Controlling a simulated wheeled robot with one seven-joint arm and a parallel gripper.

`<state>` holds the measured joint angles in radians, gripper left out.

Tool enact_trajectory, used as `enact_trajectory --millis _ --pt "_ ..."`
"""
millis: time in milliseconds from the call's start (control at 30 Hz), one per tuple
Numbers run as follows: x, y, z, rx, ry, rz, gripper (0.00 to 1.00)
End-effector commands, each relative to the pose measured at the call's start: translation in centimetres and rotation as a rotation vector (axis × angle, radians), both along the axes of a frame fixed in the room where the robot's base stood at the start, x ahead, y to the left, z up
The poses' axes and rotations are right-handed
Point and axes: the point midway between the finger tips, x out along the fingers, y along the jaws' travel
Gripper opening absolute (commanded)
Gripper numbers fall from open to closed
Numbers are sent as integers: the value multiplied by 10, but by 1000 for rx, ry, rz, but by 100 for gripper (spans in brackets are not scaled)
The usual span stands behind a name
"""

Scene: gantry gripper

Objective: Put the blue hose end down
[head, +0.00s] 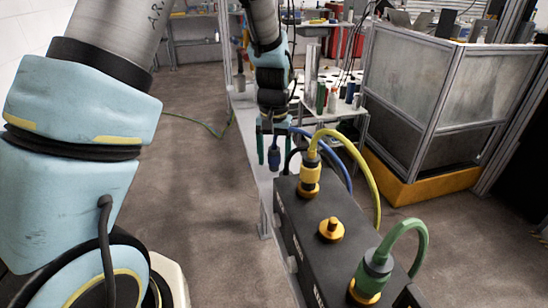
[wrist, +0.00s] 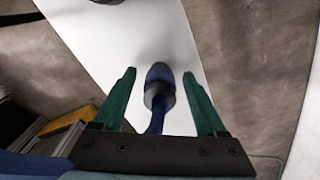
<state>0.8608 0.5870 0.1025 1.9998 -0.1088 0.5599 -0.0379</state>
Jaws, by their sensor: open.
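The blue hose end (head: 274,158) is a dark blue connector with a blue hose (head: 335,157) running off to the right. In the wrist view the blue hose end (wrist: 159,86) stands between the two green fingers, with a gap on each side. In the wrist view my gripper (wrist: 158,75) shows both fingers apart. A white surface (wrist: 125,35) lies beyond the hose end; whether the hose end touches it, I cannot tell.
The black box (head: 305,235) carries a yellow hose connector (head: 310,172), a bare brass port (head: 331,229) and a green hose connector (head: 375,268). A white bench with bottles (head: 335,115) stands behind. A framed grey enclosure (head: 405,85) is at the right. Open floor (head: 205,190) lies left.

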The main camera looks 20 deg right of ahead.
Motion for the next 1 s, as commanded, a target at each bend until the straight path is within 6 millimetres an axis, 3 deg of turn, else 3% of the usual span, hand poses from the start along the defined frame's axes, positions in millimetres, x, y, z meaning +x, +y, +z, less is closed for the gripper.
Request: enact_trajectory --millis 167,600,800,1000 --pt "1 -1 16 -3 -3 0 74" --pt "1 -1 102 -2 -3 0 74" --pt "0 0 120 0 -1 -1 74" --pt "1 2 122 1 -1 3 74"
